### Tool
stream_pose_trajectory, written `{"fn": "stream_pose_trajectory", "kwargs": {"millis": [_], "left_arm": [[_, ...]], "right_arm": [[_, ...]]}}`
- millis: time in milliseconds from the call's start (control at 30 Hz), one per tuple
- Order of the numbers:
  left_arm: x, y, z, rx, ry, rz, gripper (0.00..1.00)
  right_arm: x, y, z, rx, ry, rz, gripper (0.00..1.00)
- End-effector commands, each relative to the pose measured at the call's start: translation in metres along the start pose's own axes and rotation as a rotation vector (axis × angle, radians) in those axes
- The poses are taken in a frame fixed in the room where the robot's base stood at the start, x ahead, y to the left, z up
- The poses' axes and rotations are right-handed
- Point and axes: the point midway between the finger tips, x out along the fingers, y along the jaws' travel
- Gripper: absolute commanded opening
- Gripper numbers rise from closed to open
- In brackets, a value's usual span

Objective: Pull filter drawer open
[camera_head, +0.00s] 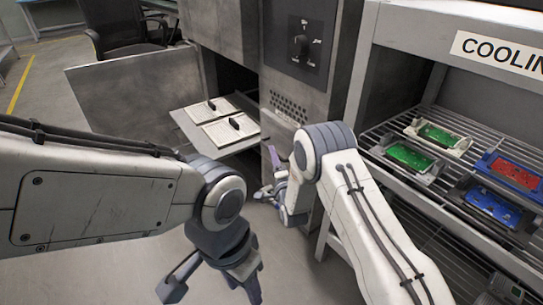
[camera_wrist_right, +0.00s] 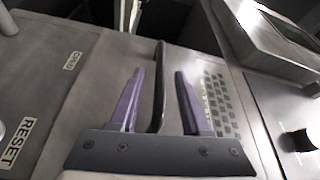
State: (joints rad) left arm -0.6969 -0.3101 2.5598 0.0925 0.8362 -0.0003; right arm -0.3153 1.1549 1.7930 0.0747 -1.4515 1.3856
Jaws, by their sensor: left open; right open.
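The metal front panel (camera_wrist_right: 95,65) with the dark bar handle (camera_wrist_right: 160,85) fills the right wrist view. My right gripper (camera_wrist_right: 155,95) is open, with one purple finger on each side of the handle. I cannot tell whether either finger touches it. In the head view my right gripper (camera_head: 271,190) is low at the front of the grey machine, near the dark handle (camera_head: 271,157) under the vent holes. Its arm hides part of the panel there, so the drawer's edges are unclear. My left gripper (camera_head: 212,284) is open, empty and pointing down at the bottom.
An open bay left of the panel has a pulled-out shelf (camera_head: 245,145) with two white pads (camera_head: 230,129) with black handles. A metal door (camera_head: 125,92) stands open behind my left arm. A cooling rack (camera_head: 455,190) with green, red and blue boards is at the right.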

Motion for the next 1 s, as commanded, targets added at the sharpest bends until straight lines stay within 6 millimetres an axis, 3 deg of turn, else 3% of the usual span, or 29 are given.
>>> {"fn": "stream_pose_trajectory", "kwargs": {"millis": [200, 600, 733, 1000], "left_arm": [[0.015, -0.001, 0.001, 0.0, 0.0, 0.0, 0.5], [0.017, -0.001, 0.001, 0.0, 0.0, 0.0, 0.5], [0.017, -0.001, 0.001, 0.0, 0.0, 0.0, 0.5], [0.017, -0.001, 0.001, 0.0, 0.0, 0.0, 0.5]], "right_arm": [[0.03, 0.001, 0.0, -0.001, 0.0, -0.003, 0.47], [0.038, -0.001, 0.0, -0.002, -0.001, 0.001, 0.47], [0.038, -0.001, 0.0, -0.002, -0.001, 0.001, 0.0], [0.038, 0.0, 0.0, -0.002, -0.001, 0.001, 0.0]]}}
